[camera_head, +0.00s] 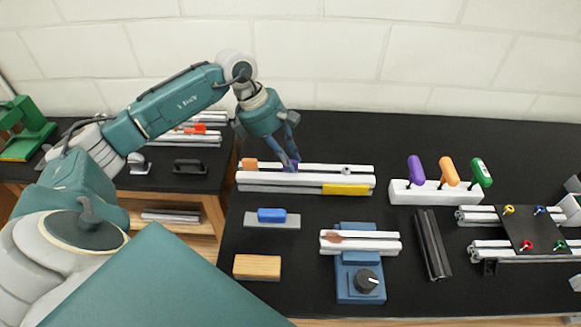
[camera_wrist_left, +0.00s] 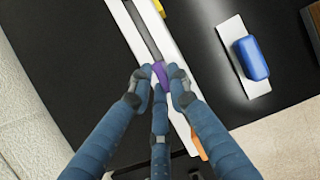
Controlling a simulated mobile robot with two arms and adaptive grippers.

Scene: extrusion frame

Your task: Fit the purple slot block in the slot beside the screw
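The purple slot block (camera_head: 294,166) is at the top of the pale aluminium extrusion (camera_head: 300,180) at the back of the table. In the left wrist view the purple block (camera_wrist_left: 160,74) sits between the fingertips of my left gripper (camera_wrist_left: 158,88), over the line of the dark slot (camera_wrist_left: 143,30). My left gripper (camera_head: 291,158) points down at the extrusion with its fingers closed on the block. The fingers hide part of the block, so I cannot tell how deep it sits. The screw (camera_head: 347,170) is to the right on the extrusion. My right gripper is not in view.
An orange block (camera_head: 249,164) sits at the extrusion's left end, and a yellow label (camera_head: 346,189) is on its front. A blue eraser-like block (camera_head: 271,215) lies in front. A white holder (camera_head: 436,194) with colored-handled tools stands right. Black table is clear behind the extrusion.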

